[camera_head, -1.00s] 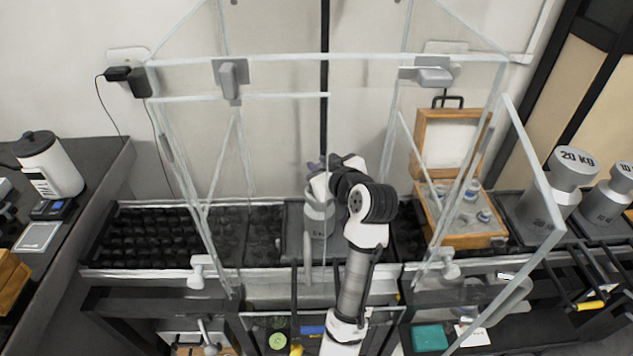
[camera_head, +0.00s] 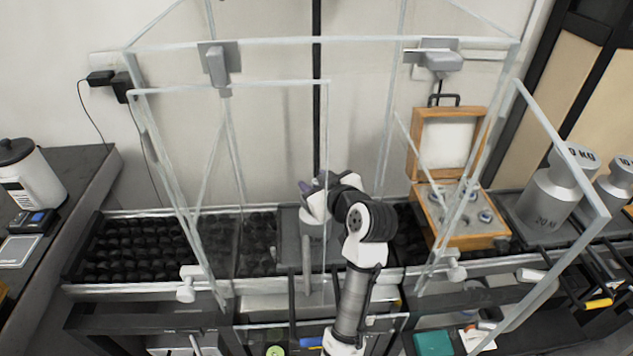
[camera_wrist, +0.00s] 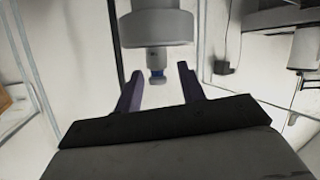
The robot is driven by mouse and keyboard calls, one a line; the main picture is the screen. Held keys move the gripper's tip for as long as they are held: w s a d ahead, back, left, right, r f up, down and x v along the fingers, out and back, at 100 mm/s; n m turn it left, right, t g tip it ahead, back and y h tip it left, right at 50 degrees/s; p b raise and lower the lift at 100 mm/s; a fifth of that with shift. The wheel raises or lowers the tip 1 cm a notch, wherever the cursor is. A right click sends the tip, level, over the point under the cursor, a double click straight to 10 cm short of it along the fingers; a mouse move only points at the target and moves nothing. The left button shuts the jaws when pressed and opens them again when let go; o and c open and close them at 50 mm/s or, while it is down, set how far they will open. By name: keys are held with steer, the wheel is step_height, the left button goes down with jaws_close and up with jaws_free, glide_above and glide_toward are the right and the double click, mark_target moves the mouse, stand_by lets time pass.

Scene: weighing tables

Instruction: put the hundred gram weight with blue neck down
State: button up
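The small silver weight with a blue neck (camera_wrist: 157,73) shows in the wrist view, at the end of a wide grey cylinder (camera_wrist: 156,27), seemingly standing on it; that view looks upside down. My gripper (camera_wrist: 159,88) is open, with one purple finger on each side of the weight and a visible gap to both. In the head view my gripper (camera_head: 308,188) is at the top of the grey cylinder (camera_head: 313,228) inside the glass enclosure. The small weight cannot be made out there.
Glass panels (camera_head: 228,87) surround my arm on several sides. An open wooden case (camera_head: 472,242) with several small weights stands to the right. Large 20 kg (camera_head: 547,198) and 10 kg weights stand further right. A black, bumpy tray (camera_head: 140,250) lies left.

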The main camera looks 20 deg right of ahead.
steer(key=shift+r, duration=0.25)
steer(key=b+v, duration=0.1)
steer(key=v, duration=1.1)
steer(key=shift+f, duration=0.15)
